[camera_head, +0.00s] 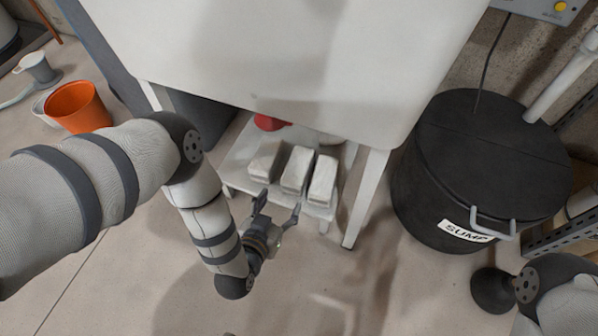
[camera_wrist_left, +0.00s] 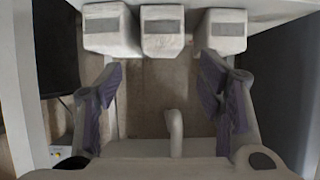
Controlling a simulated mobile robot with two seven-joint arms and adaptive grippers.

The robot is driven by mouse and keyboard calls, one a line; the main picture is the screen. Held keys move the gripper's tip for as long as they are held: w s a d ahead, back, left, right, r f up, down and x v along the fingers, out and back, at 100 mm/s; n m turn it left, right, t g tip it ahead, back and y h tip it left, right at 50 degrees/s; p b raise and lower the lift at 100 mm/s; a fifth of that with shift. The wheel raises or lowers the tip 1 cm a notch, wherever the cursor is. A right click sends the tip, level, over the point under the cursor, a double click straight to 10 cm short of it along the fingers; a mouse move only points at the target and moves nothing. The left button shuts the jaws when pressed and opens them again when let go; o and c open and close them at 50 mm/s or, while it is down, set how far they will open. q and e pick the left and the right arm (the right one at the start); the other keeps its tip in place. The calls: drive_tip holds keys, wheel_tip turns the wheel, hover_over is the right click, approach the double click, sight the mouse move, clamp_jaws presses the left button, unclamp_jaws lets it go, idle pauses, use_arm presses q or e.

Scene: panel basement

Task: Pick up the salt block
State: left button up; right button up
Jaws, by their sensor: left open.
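Three similar pale blocks, likely the salt blocks, lie side by side on a low white shelf (camera_head: 237,163): the left block (camera_head: 265,161), the middle block (camera_head: 297,170) and the right block (camera_head: 322,181). I cannot tell which one is meant. My left gripper (camera_head: 277,212) is open and empty, just in front of the blocks and apart from them. In the left wrist view its fingers (camera_wrist_left: 163,95) are spread wide, and the left (camera_wrist_left: 112,30), middle (camera_wrist_left: 162,31) and right block (camera_wrist_left: 227,31) show end-on beyond them. My right gripper is out of view.
A large white body (camera_head: 270,55) hangs over the shelf, with a white leg (camera_head: 366,198) right of the blocks. A black sump bin (camera_head: 480,165) stands at the right. An orange bucket (camera_head: 77,107) is at the left. The floor in front is clear.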

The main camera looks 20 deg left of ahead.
sight(296, 170)
use_arm(q)
drive_tip(key=shift+t, duration=0.5)
drive_tip(key=b+x, duration=0.2)
drive_tip(key=x, duration=0.2)
drive_tip(key=b+x, duration=0.2)
drive_tip(key=x, duration=0.3)
drive_tip(key=r+b+x, duration=0.1)
drive_tip(key=b+x, duration=0.1)
drive_tip(key=x, duration=0.2)
drive_tip(key=shift+w+a, duration=0.25)
drive_tip(key=shift+w, duration=0.15)
drive_tip(key=shift+w+r, duration=0.1)
drive_tip(key=shift+r, duration=0.05)
clamp_jaws()
drive_tip(key=shift+r, duration=0.1)
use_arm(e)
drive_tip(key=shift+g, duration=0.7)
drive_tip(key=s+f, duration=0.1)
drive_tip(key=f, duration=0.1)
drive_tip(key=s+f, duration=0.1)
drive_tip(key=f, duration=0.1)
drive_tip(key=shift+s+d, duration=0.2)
